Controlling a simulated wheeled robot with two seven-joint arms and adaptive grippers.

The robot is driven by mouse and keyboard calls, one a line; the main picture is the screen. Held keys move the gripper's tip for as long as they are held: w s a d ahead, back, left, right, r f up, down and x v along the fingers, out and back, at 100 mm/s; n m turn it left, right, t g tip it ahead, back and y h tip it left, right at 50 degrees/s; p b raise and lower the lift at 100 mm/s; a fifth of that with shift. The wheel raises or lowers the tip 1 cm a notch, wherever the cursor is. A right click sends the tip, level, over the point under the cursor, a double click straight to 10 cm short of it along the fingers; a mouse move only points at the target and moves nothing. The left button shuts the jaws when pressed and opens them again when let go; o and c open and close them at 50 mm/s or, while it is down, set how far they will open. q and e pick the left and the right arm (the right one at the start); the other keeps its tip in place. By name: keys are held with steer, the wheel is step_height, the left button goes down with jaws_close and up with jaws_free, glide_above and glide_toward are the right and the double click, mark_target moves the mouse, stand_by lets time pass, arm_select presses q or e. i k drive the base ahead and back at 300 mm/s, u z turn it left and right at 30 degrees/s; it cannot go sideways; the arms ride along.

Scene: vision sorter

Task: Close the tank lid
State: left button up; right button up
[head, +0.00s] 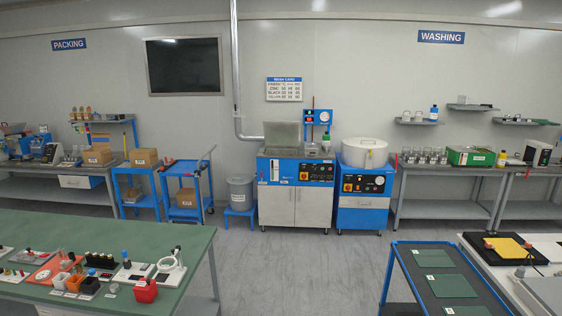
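Across the room, against the back wall, stands a blue and white tank cabinet (295,205). Its grey lid (282,134) appears raised, standing up at the back left of the cabinet top. To its right is a blue cabinet (362,205) carrying a round white drum with a flat top (364,153), which looks covered. The inside of the tank is too small to make out. Neither of my grippers shows in the head view.
Grey floor (290,265) is open up to the cabinets. A green-topped table (200,238) with small parts stands front left. A blue cart (400,290) and a white bench (530,285) stand front right. A grey bucket (240,193) is left of the tank.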

mark_target(276, 132)
steer(key=u, duration=0.05)
steer(key=i, duration=6.2)
steer(key=u, duration=1.65)
steer(key=i, duration=2.5)
steer(key=z, duration=2.2)
